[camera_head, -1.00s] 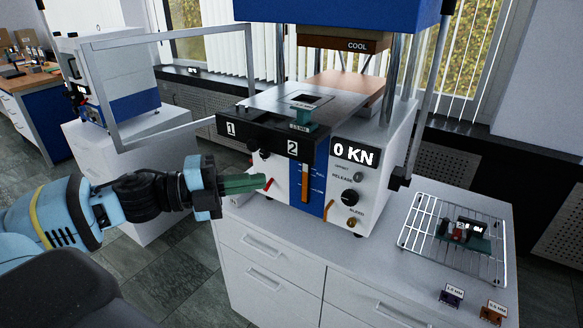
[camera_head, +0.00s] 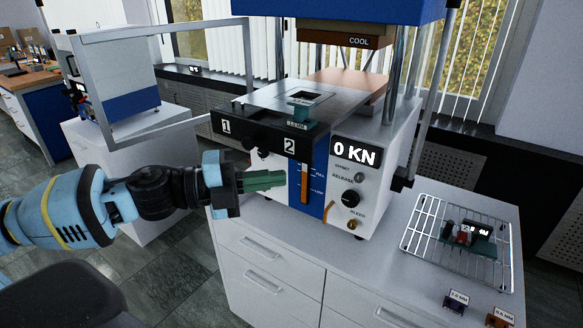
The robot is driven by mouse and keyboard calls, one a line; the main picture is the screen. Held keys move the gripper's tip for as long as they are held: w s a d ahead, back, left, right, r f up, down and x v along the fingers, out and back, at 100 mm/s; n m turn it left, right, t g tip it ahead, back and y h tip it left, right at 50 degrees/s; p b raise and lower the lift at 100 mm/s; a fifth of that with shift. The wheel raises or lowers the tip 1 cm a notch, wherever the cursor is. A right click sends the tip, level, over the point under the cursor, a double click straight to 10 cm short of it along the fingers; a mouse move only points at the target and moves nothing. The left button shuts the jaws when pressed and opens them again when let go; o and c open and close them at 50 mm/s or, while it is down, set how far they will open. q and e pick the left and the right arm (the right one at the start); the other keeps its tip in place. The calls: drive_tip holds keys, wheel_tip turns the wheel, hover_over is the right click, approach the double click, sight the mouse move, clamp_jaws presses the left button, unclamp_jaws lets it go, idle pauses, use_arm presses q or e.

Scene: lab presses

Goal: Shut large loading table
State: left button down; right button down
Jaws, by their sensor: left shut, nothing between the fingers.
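The large loading table (camera_head: 262,97) is a flat metal plate with a black front bar (camera_head: 262,133) marked 1 and 2. It sticks out toward me from the white and blue press (camera_head: 370,215), under the upper plate marked COOL (camera_head: 358,41). A small teal piece with a square dark frame sits on the table's front part. My left gripper (camera_head: 281,180) has green fingers, is shut and empty, and is in front of the press's left front, below the black bar. I cannot tell whether it touches the press. My right gripper is not in view.
A wire rack (camera_head: 410,235) with small parts lies on the right of the white cabinet top. Small labelled blocks (camera_head: 455,302) stand at its front right edge. The floor at left is clear.

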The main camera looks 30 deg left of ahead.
sight(310, 164)
use_arm(q)
drive_tip(key=w, duration=0.2)
drive_tip(key=w+d, duration=0.1)
drive_tip(key=w, duration=0.1)
drive_tip(key=shift+w+r, duration=0.1)
drive_tip(key=shift+w, duration=0.25)
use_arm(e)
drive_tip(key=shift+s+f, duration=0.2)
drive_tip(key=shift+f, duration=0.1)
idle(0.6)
